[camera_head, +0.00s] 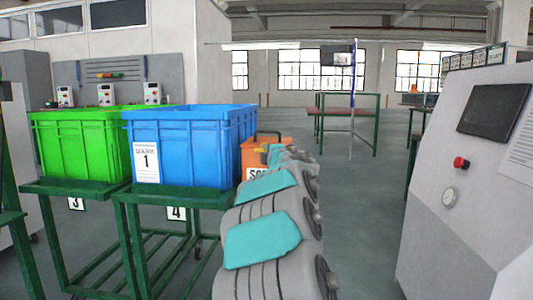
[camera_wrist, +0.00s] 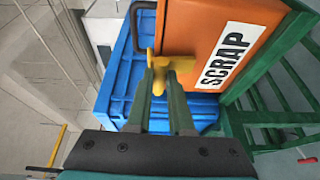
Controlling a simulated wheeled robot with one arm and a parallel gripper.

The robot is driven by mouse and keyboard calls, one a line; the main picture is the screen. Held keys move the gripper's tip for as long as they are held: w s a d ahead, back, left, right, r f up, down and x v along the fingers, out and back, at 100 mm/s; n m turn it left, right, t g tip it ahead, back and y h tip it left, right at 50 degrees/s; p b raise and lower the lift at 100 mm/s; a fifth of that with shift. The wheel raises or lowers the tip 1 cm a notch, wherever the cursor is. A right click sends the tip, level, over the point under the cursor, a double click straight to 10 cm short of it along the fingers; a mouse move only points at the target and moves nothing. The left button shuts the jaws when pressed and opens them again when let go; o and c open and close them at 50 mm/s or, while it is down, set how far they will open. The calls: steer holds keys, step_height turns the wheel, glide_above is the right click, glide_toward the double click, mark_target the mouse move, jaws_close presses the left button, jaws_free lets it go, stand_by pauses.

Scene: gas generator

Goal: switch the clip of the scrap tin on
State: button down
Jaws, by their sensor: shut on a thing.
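The orange scrap tin (camera_wrist: 215,35) fills the upper right of the wrist view, with a white SCRAP label on its face. A yellow clip (camera_wrist: 182,63) sits at the tin's edge. My gripper (camera_wrist: 163,72) has its two dark green fingers closed on this clip. In the head view the tin (camera_head: 254,158) stands just right of the blue crate, with a dark handle on top. My arm covers its right part and most of the label there. My gripper is mostly hidden behind my arm in that view.
The blue crate (camera_head: 191,148), marked MARK 1, stands close beside the tin. A green crate (camera_head: 80,150) is left of it. Green metal stands (camera_head: 128,196) carry the crates. A grey console (camera_head: 465,185) with a red button is at the right. Floor between is clear.

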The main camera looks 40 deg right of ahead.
steer(key=shift+r+p, duration=0.15)
steer(key=shift+p, duration=0.25)
steer(key=p, duration=0.3)
steer(key=r+p, duration=0.1)
steer(key=p, duration=0.2)
steer(key=shift+w+d+g, duration=0.15)
steer(key=shift+w+g, duration=0.05)
steer(key=shift+g, duration=0.2)
steer(key=p, duration=0.3)
steer(key=shift+r+y, duration=0.1)
steer(key=shift+y, duration=0.3)
steer(key=shift+d+m+g+p, duration=0.1)
steer(key=shift+m+g+p, duration=0.2)
steer(key=shift+p, duration=0.75)
steer(key=shift+f, duration=0.35)
steer(key=c, duration=0.8)
jaws_free()
